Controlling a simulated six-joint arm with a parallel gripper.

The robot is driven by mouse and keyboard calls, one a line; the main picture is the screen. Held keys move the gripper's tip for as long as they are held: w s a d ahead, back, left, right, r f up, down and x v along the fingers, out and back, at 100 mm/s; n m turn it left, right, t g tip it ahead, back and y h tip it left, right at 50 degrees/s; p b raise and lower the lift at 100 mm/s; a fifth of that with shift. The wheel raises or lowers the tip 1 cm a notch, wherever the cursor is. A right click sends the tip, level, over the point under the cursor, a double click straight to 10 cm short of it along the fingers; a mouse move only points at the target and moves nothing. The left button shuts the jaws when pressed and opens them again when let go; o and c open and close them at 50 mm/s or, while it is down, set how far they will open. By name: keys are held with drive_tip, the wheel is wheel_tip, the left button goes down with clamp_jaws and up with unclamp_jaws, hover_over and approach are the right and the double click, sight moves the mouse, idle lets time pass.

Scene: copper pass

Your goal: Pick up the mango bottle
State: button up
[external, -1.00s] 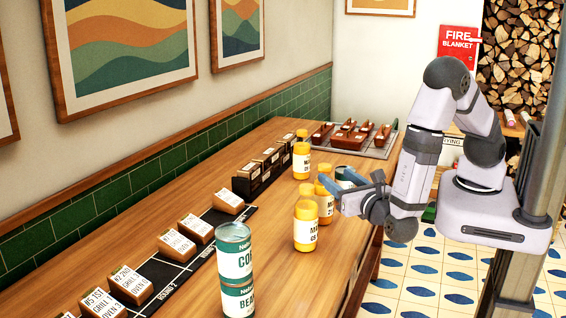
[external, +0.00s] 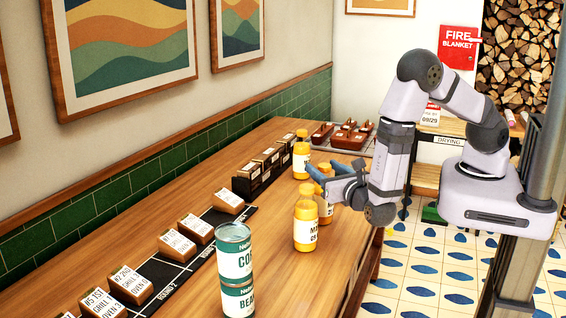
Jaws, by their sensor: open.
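Several yellow-capped bottles with white labels stand upright on the wooden counter. The front bottle (external: 305,232) has a label starting "MA"; the rest of it is too small to read. A second bottle (external: 325,208) stands just behind it to the right, partly hidden by it and by my gripper. A third bottle (external: 301,160) stands farther back, near the dark block row. I cannot tell from the labels which others are mango. My gripper (external: 314,180) is open with blue fingertips, above and beside the bottle group, pointing left. It holds nothing that I can see.
Two stacked green-and-white cans (external: 236,270) stand at the front of the counter (external: 200,290). Wooden label blocks (external: 178,246) line a black strip along the left. A tray with brown items (external: 350,140) lies at the far end. The counter's right edge is near the bottles.

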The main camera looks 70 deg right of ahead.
drive_tip(key=shift+w+d, duration=0.1)
drive_tip(key=shift+d, duration=0.05)
clamp_jaws()
drive_tip(key=shift+r, duration=0.15)
